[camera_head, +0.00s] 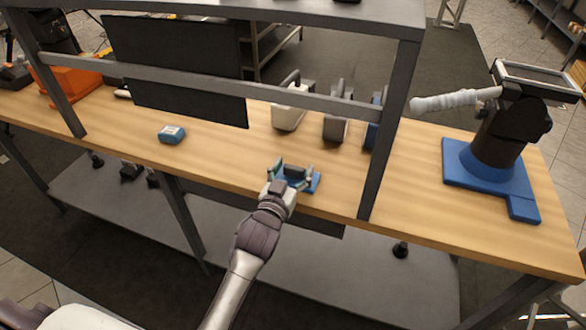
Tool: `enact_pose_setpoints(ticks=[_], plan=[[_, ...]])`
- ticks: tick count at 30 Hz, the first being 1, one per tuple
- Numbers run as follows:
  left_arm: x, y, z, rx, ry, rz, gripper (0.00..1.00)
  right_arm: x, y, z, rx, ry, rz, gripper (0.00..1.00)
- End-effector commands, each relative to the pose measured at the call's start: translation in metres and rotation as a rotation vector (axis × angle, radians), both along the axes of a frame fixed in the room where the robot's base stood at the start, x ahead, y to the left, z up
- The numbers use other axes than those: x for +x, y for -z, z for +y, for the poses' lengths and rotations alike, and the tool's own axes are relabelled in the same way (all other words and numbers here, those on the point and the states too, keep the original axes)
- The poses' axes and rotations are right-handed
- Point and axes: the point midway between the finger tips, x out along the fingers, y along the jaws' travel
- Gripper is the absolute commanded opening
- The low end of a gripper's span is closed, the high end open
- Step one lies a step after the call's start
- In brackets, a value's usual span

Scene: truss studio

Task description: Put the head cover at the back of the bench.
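My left gripper (292,173) is over the front part of the wooden bench (225,155), its fingers spread wide. A small dark piece (294,170) shows between the fingertips, above a flat blue piece (312,186) on the bench. I cannot tell whether the fingers touch the dark piece, or whether it is the head cover. Upright pieces stand farther back: a white one (290,112), a dark grey one (335,128) and a blue one (373,135), partly hidden by a post. My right gripper is not in view.
A grey frame post (390,130) and crossbar (215,82) stand in front of the back area. A black panel (175,70) hangs at left. A black device on a blue base (490,170) stands right. Bare bench lies between.

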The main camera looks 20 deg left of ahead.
Motion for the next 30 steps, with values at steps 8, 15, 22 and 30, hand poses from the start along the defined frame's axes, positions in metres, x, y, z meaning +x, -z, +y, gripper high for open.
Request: enact_pose_setpoints(ticks=[8, 15, 22, 30], plan=[[0.0, 0.0, 0.0, 0.0, 0.0, 0.0, 0.82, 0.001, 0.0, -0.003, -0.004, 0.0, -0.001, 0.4], [-0.014, -0.001, 0.0, 0.0, 0.0, 0.002, 0.82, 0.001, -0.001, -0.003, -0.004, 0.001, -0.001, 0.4], [-0.063, -0.001, 0.002, -0.001, 0.0, 0.004, 0.82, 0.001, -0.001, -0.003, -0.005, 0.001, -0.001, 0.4], [-0.109, -0.001, 0.004, -0.001, -0.001, 0.003, 0.82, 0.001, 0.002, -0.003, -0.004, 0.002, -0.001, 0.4]])
